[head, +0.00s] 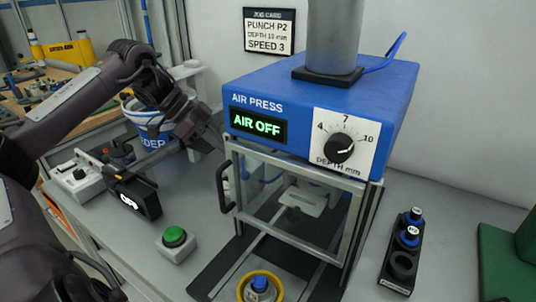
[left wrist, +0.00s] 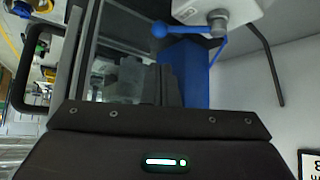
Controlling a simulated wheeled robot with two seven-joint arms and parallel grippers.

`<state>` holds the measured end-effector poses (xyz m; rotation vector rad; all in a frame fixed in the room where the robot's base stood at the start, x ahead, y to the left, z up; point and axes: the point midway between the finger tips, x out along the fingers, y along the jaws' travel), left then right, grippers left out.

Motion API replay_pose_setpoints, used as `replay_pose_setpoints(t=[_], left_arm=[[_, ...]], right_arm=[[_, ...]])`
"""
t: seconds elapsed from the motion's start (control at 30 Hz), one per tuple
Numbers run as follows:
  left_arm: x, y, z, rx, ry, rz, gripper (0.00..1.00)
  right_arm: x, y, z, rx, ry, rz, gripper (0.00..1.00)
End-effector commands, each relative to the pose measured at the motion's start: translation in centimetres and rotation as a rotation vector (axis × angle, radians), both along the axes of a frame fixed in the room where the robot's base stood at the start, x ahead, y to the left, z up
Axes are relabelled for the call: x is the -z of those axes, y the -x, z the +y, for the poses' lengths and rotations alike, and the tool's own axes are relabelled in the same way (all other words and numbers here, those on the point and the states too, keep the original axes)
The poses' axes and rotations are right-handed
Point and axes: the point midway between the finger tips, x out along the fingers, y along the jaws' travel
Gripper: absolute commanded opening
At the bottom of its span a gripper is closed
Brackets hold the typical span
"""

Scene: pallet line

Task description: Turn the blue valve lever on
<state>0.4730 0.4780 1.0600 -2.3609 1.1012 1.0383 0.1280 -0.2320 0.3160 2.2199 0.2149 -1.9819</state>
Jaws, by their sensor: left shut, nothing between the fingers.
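The blue valve lever (left wrist: 185,29) shows in the left wrist view, with a round blue knob at its left end. Its right end meets a pale valve body (left wrist: 215,10). In the head view I cannot make it out; my left arm and the press hide that side. My left gripper (left wrist: 155,82) is shut and empty, its grey fingers below the lever in the picture and apart from it. In the head view the left gripper (head: 212,139) is beside the left side of the blue air press (head: 300,85). My right gripper is not in view.
The press display (head: 256,126) reads AIR OFF. A door handle (head: 224,188) sticks out at the press's front left. A green button (head: 175,237), a dark sign (head: 138,197) and a blue bucket (head: 150,128) stand left. A black rack (head: 403,252) stands right.

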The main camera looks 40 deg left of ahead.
Motion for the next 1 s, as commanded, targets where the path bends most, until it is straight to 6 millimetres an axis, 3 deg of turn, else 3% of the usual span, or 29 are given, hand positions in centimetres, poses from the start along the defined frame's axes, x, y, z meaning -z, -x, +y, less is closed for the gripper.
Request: replay_pose_setpoints(t=[0.33,0.57,0.77,1.0], left_arm=[[0.0,0.0,0.0,0.0,0.0,0.0,0.0],[1.0,-0.5,-0.7,0.003,0.002,0.003,0.0],[3.6,-2.0,-2.6,0.003,0.0,0.008,0.0],[5.8,-3.2,-4.0,0.003,-0.001,0.007,0.0]], right_arm=[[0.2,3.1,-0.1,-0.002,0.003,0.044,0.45],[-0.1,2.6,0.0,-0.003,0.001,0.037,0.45],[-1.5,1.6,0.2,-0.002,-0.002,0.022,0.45],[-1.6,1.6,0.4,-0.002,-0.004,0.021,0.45]])
